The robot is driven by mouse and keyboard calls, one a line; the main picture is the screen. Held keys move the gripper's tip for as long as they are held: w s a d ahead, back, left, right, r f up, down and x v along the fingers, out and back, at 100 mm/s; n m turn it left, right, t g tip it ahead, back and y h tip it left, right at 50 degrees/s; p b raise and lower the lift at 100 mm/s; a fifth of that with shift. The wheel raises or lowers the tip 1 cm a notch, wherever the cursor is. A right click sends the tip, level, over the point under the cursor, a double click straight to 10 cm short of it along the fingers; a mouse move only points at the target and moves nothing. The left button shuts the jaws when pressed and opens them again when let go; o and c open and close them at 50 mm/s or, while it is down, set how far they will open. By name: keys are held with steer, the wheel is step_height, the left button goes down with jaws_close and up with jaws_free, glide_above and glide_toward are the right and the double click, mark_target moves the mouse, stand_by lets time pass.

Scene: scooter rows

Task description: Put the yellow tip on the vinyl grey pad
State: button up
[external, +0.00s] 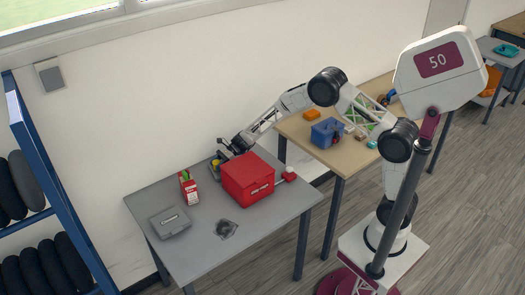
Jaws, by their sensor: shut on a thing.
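My gripper (219,157) is at the back of the grey table, behind the red box. It is shut on a small yellow thing, which looks like the yellow tip (215,163); the fingers and the box's edge hide part of it. A small grey flat piece (234,226), possibly the vinyl grey pad, lies near the table's front edge with a dark round shape on it. It is too small to tell more. My gripper is well apart from it.
The red box (247,181) stands between my gripper and the table's front. A red and white carton (189,188) and a grey case (170,222) are to the left. A red-ended thing (289,175) lies right of the box. The front right of the table (270,218) is clear.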

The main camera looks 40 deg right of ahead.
steer(key=shift+f, duration=0.1)
steer(key=o, duration=0.9)
steer(key=shift+d+r, duration=0.15)
steer(key=shift+r, duration=0.05)
steer(key=shift+w+d+r, duration=0.1)
steer(key=shift+d+r, duration=0.2)
steer(key=shift+d, duration=0.35)
steer(key=v, duration=1)
steer(key=shift+d, duration=0.15)
